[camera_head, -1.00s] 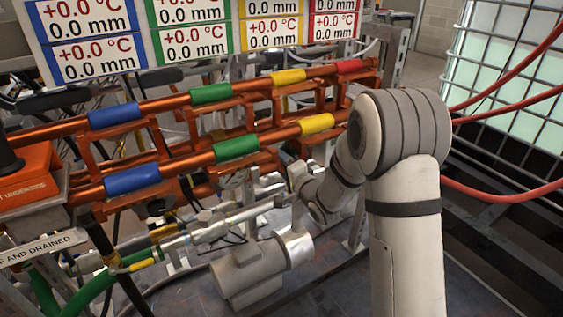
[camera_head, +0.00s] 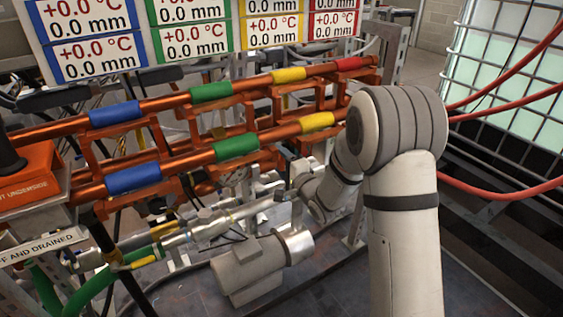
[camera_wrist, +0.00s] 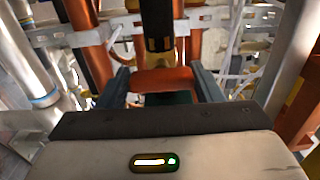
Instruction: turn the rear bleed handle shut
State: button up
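In the wrist view, an orange-red handle (camera_wrist: 163,80) lies between the two dark fingers of my gripper (camera_wrist: 163,74). The fingers stand wide apart, one at each end of the handle. Whether they touch its ends is not clear. A dark green part shows just below the handle, and a brass-coloured stem rises behind it. In the head view, my arm reaches in below the orange pipe racks, and the fingers and the handle cannot be made out there.
Orange pipe racks (camera_head: 185,162) with coloured sleeves run above my wrist. A grey cylindrical unit (camera_head: 262,262) sits below it. Silver pipework (camera_head: 215,228) lies to the left. Red hoses (camera_head: 500,190) and a caged white tank (camera_head: 505,70) are at right.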

jog(key=shift+o, duration=0.5)
jog(key=shift+s+d, duration=0.1)
jog(key=v, duration=0.7)
jog(key=shift+s+d+p, duration=0.15)
jog(key=shift+s+p, duration=0.1)
jog(key=shift+p, duration=0.2)
jog(key=shift+s, duration=0.1)
